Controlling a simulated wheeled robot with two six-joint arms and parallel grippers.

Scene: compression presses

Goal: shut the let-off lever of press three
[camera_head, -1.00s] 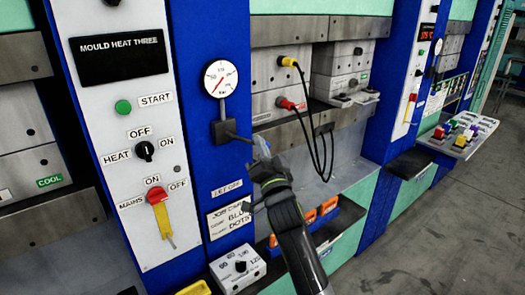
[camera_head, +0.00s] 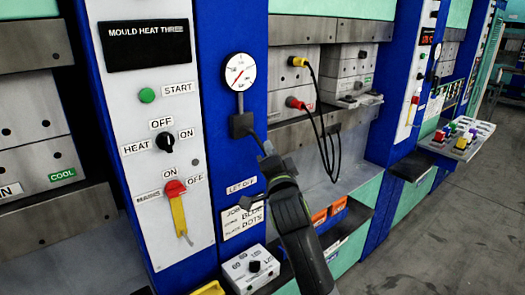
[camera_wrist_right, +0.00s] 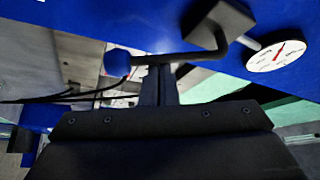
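The let-off lever (camera_head: 257,140) of press three is a dark rod coming out of a dark block (camera_head: 240,124) under a round gauge (camera_head: 239,71). In the head view it slopes down to the right. In the right wrist view the lever (camera_wrist_right: 180,58) ends in a blue ball knob (camera_wrist_right: 117,63). My right gripper (camera_head: 267,152) is at the lever's outer part and hides its end in the head view. In the right wrist view its fingers (camera_wrist_right: 158,72) are together, their tips against or just beside the rod, not around it. My left gripper is out of view.
A white panel (camera_head: 143,105) left of the blue column carries a heat knob (camera_head: 166,143) and a red mains switch (camera_head: 174,188). Black cables (camera_head: 325,115) hang right of the lever.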

